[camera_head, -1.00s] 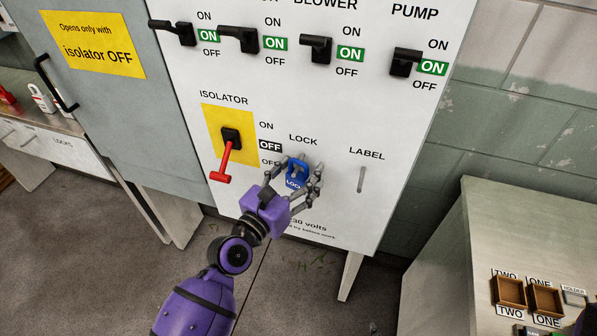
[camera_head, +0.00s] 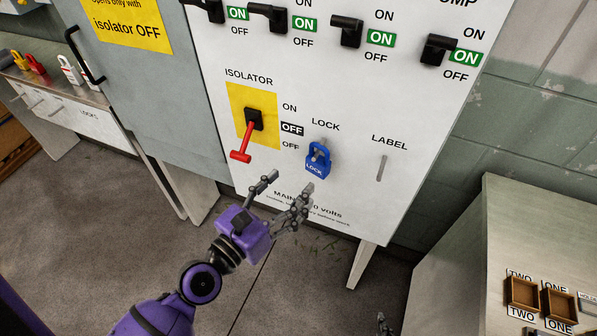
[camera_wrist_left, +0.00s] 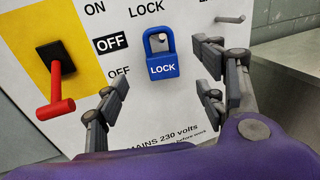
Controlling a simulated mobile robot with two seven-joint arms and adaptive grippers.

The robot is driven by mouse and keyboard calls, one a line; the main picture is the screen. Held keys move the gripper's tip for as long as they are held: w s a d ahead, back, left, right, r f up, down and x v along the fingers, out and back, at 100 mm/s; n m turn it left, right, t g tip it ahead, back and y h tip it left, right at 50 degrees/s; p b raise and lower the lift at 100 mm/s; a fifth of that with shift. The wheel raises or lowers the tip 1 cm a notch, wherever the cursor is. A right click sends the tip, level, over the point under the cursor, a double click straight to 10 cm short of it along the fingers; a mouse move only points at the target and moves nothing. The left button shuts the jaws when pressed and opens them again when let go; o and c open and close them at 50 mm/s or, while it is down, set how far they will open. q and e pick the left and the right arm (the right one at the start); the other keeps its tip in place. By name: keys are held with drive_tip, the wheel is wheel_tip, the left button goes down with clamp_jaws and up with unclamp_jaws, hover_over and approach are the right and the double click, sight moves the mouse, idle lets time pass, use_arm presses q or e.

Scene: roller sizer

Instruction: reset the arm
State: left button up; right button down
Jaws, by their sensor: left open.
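My left gripper (camera_head: 290,183) is open and empty, below and a little left of the blue padlock (camera_head: 318,163) in the head view. The padlock hangs at the LOCK point on the white panel (camera_head: 345,207), apart from the fingers. The left wrist view shows the padlock (camera_wrist_left: 162,66) beyond and between the spread fingers (camera_wrist_left: 160,92). The isolator's red handle (camera_head: 243,146) points down and left, beside the dark OFF window. A grey fingertip, seemingly of my right gripper (camera_head: 383,326), shows at the bottom edge; the rest is hidden.
Several black switches (camera_head: 348,32) along the panel's top show ON. The LABEL pin (camera_head: 382,168) is bare. A bench (camera_head: 470,235) with wooden boxes (camera_head: 522,293) stands at right; a locks counter (camera_head: 75,95) is at left. Open floor lies below the panel.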

use_arm(q)
drive_tip(key=shift+s+a, duration=0.15)
drive_tip(key=shift+s, duration=0.05)
drive_tip(key=s+a+f+m+g+y, duration=0.25)
drive_tip(key=f+m, duration=0.55)
drive_tip(key=m, duration=0.5)
drive_tip(key=s+a+f+m+g+y, duration=0.1)
drive_tip(key=s+a+f+m+y, duration=0.25)
drive_tip(key=f+m, duration=0.65)
drive_tip(key=s+a+f+m+g+y, duration=0.1)
drive_tip(key=s+a+f+m, duration=0.2)
drive_tip(key=s+f, duration=0.2)
drive_tip(key=s+a+f+m+g+y, duration=0.2)
drive_tip(key=s+a+f+m, duration=0.2)
drive_tip(key=s, duration=0.5)
drive_tip(key=shift+s+a+f, duration=0.2)
drive_tip(key=shift+a+f, duration=0.05)
drive_tip(key=shift+f, duration=0.2)
